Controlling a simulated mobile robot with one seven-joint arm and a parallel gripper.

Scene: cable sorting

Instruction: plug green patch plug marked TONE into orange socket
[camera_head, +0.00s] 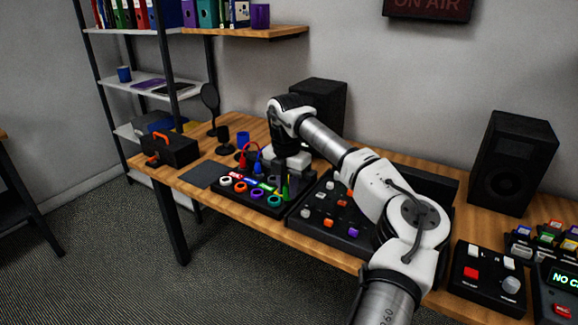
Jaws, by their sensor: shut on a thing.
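The dark patch panel (247,202) sits near the front edge of the wooden desk. Its front row holds ring sockets: white, the orange socket (240,187), purple and teal. The green plug (286,188) stands about upright at the panel's right end, right of the teal socket. My gripper (283,178) points down over this end and is shut on the green plug. The TONE marking is too small to read. Whether the plug's tip touches the panel cannot be told. The arm's end hides part of the panel's back right.
A red plug (243,161) and a blue cable (258,164) stand at the panel's back. A black control box with knobs (325,222) lies close on the right. A desk microphone (211,105), a toolbox (172,148) and a speaker (318,100) stand around. A dark mat (203,174) lies left.

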